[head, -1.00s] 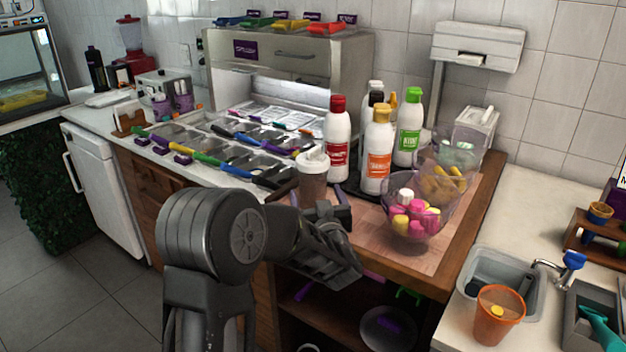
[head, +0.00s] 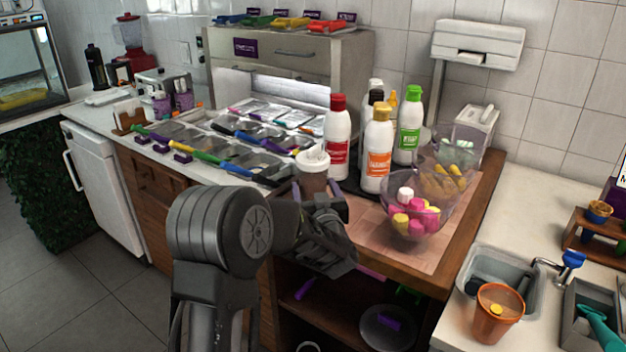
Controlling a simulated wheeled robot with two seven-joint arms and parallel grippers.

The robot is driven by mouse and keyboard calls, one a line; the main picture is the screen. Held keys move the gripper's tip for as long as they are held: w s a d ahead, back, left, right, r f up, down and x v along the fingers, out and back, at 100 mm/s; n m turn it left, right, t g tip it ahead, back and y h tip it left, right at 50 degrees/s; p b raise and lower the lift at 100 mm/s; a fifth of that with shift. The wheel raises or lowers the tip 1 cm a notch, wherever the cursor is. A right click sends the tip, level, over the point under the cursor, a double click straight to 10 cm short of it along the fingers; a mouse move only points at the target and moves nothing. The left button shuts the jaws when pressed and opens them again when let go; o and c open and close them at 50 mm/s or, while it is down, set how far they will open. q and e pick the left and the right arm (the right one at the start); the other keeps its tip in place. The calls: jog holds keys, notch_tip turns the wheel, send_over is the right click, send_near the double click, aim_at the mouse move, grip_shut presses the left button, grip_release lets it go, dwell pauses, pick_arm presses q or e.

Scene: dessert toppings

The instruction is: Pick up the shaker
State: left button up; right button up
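The shaker (head: 313,168), with a white lid and a brownish see-through body, stands upright near the front edge of the counter, in front of the bottles. My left gripper (head: 312,187) is at the shaker, one finger on each side of its body. The lower part of the shaker is hidden behind the gripper. I cannot tell whether the fingers press on it or stand a little apart. My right gripper is not in view.
Several sauce bottles (head: 377,152) stand close behind the shaker. A clear bowl of pink and yellow pieces (head: 421,207) is to the right. Topping trays (head: 232,157) with coloured handles lie to the left. The wooden board (head: 380,236) is bare in front.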

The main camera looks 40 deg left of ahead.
aim_at(314, 150)
pick_arm(q)
jog(key=c, duration=1.5)
jog(key=shift+o, duration=0.2)
jog(key=shift+r, duration=0.15)
notch_tip(314, 150, up, 10)
jog(key=shift+f+p, duration=0.1)
jog(key=shift+p, duration=0.3)
jog(key=shift+d, duration=0.1)
